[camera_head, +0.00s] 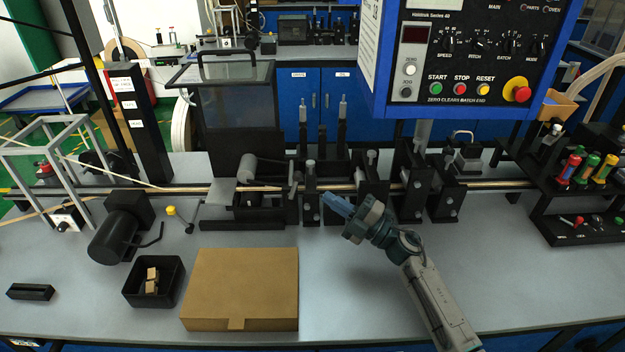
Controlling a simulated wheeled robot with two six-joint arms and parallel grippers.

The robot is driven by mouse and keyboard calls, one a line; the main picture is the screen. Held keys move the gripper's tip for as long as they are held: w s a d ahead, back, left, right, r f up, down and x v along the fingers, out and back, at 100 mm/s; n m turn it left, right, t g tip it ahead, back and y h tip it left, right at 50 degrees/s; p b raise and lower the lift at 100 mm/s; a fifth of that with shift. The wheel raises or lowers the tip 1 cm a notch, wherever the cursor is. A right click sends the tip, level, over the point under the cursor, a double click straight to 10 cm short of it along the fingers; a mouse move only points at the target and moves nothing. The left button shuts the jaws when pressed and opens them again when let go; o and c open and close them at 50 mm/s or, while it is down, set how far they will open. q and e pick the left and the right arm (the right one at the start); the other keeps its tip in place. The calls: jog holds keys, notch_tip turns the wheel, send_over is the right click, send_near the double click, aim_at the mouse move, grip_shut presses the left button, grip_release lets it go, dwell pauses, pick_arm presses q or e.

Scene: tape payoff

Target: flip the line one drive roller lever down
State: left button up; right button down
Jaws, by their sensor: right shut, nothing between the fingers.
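My right gripper (336,204) is shut and empty. It points up and left from the arm at the lower right, in front of the row of black roller stands. A grey roller (247,168) sits on a black block left of it. Several upright posts with grey tops, such as one post (342,108), rise behind the gripper. A short lever with a yellow knob (171,210) stands left, near the black motor (112,238). I cannot tell which of these is the line one drive roller lever. The gripper covers part of the machine behind it. My left gripper is out of view.
A blue control panel (470,60) hangs above at the right. A brown box (240,285) and a black tray (130,290) with small blocks lie at the front left. A black rack (560,208) holds coloured tools at the right. The front right bench (530,285) is clear.

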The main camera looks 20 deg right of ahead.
jog(key=x, duration=0.6)
jog(key=shift+p, duration=0.45)
jog(key=a+p, duration=0.1)
jog(key=p, duration=0.1)
jog(key=a+r+p, duration=0.1)
jog(key=p, duration=0.1)
jog(key=a+r+g+p, duration=0.1)
jog(key=p, duration=0.1)
jog(key=shift+w+n, duration=0.4)
jog(key=shift+f, duration=0.1)
jog(key=shift+d, duration=0.1)
